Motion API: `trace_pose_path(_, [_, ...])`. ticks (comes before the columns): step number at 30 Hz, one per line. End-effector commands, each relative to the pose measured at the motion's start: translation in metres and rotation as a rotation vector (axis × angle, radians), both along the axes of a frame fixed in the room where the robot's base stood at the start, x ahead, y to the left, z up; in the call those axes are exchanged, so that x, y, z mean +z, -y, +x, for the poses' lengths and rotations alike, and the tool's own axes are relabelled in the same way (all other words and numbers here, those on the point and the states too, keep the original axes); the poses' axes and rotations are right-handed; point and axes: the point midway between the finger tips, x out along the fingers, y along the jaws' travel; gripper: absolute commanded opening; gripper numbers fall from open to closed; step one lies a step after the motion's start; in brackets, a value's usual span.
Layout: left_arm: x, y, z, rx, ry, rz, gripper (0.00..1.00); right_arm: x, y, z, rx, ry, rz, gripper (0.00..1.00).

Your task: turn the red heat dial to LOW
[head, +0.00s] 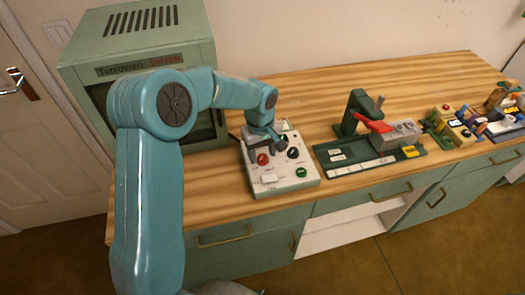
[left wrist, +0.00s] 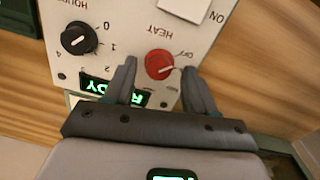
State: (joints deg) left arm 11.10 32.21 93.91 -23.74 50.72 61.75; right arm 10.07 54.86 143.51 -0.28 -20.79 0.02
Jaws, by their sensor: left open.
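The red heat dial (head: 263,159) is on the sloping top of a white control box (head: 299,184). In the left wrist view the red dial (left wrist: 159,63) has a white pointer line, with HEAT and OFF lettering beside it. The LOW mark cannot be made out. My left gripper (left wrist: 160,67) is open, with one finger on each side of the dial in that view; whether they touch it cannot be told. In the head view my left gripper (head: 266,143) is over the box and partly hides its top. My right gripper is not in view.
A black hours dial (left wrist: 79,38) sits beside the red one, and a green-lit display (left wrist: 98,87) is partly behind a finger. A green oven (head: 140,50) stands left; a dark tray (head: 331,168) lies right.

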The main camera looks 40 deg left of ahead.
Motion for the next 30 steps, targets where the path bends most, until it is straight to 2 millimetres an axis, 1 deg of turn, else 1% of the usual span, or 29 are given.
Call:
trace_pose_path(3, [-0.006,0.0002,0.0011,0.0,-0.001,-0.001,0.56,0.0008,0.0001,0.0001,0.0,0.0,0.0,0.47])
trace_pose_path(10, [-0.0068,0.0002,0.0021,0.0,0.0,0.0,0.56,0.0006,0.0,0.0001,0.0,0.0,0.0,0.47])
trace_pose_path(11, [-0.0068,0.0003,0.002,-0.001,0.0,0.0,0.52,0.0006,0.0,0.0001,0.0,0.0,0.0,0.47])
trace_pose_path(12, [-0.0067,0.0003,0.002,-0.001,0.0,0.0,0.39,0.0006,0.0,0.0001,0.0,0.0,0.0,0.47])
trace_pose_path(14, [-0.0066,0.0003,0.002,-0.001,0.0,0.0,0.2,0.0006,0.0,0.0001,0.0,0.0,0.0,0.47])
trace_pose_path(15, [-0.0066,0.0003,0.002,-0.001,0.0,0.0,0.07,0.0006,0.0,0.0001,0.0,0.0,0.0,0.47])
trace_pose_path(16, [-0.0066,0.0004,0.0019,-0.001,0.0,0.0,0.0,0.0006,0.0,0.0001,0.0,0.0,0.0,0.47])
trace_pose_path(23, [-0.0066,0.0003,0.0019,-0.012,0.0,0.0,0.0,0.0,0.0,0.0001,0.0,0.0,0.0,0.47])
trace_pose_path(30, [-0.0074,-0.0001,0.0021,-0.107,0.001,0.001,0.0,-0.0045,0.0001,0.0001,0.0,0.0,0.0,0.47])
